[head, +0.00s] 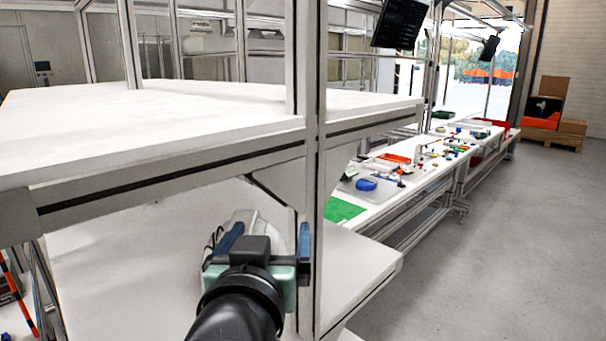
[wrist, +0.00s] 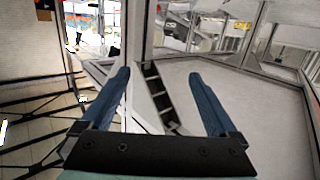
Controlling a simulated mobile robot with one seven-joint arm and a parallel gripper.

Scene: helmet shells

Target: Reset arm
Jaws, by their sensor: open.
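My gripper (head: 267,243) is in the lower middle of the head view, by the upright post of the white shelf unit. In the wrist view my gripper (wrist: 158,74) has its two blue fingers wide apart, with nothing held between them. Behind the gripper in the head view, a pale rounded thing (head: 274,228), perhaps a helmet shell, rests on the lower shelf (head: 120,265). The gripper and wrist hide much of it, and I cannot tell whether they touch it.
An aluminium post (head: 313,170) stands close right of my gripper. The white upper shelf (head: 190,110) overhangs the lower one. A workbench with a green mat (head: 343,209), a blue part (head: 366,184) and trays runs back right. The grey floor (head: 500,240) at right is clear.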

